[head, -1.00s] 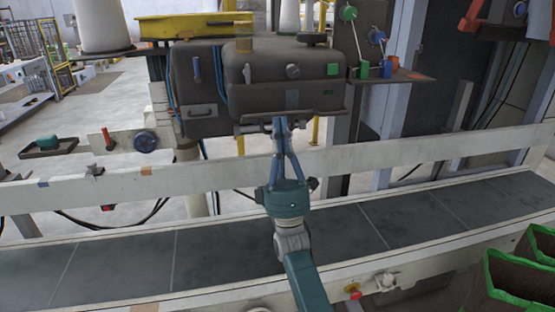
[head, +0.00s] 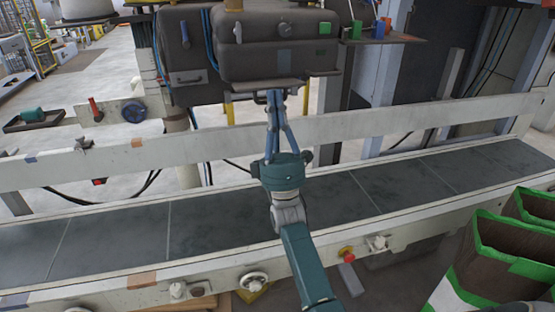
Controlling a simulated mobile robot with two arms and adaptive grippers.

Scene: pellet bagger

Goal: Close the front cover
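The front cover (head: 285,50) is a dark grey, rounded panel on the front of the machine's dark box at top centre, with a knob, a green tag and a ledge along its lower edge. It looks lowered against the box; I cannot tell whether a gap remains. A thin dark handle (head: 262,98) hangs under its lower edge. My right gripper (head: 275,97) reaches up from below, its slim fingers drawn together at the handle. They appear shut on it, though the contact is small and partly hidden. My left gripper is not in view.
A dark conveyor belt (head: 225,222) crosses below the machine, with a pale guard rail (head: 370,122) behind it. Green-rimmed brown containers (head: 510,240) stand at the lower right. A small tray (head: 38,121) juts out at left. A control shelf (head: 385,38) sits right of the cover.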

